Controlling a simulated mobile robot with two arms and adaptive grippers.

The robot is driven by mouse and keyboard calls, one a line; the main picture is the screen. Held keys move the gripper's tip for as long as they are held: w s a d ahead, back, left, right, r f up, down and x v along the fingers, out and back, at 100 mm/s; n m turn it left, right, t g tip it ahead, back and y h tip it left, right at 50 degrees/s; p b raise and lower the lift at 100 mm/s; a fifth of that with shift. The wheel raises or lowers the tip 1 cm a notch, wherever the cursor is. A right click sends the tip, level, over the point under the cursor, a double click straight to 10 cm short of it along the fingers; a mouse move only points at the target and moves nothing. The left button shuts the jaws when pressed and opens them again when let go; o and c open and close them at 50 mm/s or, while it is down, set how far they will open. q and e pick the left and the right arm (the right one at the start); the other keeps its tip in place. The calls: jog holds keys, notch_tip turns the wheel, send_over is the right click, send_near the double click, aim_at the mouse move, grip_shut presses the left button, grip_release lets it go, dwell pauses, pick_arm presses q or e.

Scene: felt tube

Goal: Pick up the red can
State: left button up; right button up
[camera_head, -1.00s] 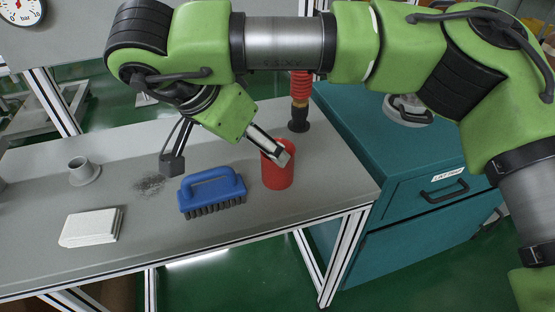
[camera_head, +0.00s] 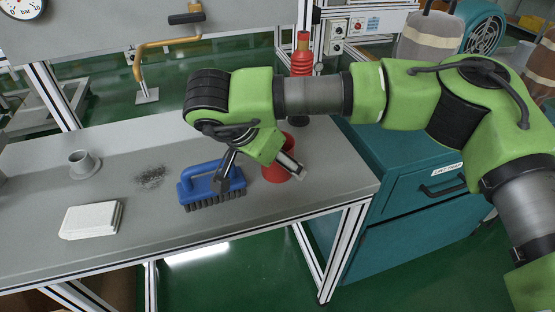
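The red can (camera_head: 273,171) stands upright near the front right of the grey bench, in the head view. My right gripper (camera_head: 260,180) comes in from the right and hangs over the can, with its fingers wide apart. One finger crosses in front of the can's upper right part. The other, dark finger is left of the can, in front of the blue brush's right end. I cannot tell whether either finger touches anything. My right arm hides part of the can's rim. My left gripper is not in view.
A blue brush (camera_head: 205,182) lies close left of the can. A white folded cloth (camera_head: 91,220), a grey flanged cylinder (camera_head: 82,166) and a dark speckled patch lie farther left. A red-ribbed tool (camera_head: 301,58) stands behind the can. A teal drawer cabinet (camera_head: 395,220) is at the right.

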jog(key=c, duration=1.2)
jog(key=shift+c, duration=0.2)
jog(key=shift+r, duration=0.15)
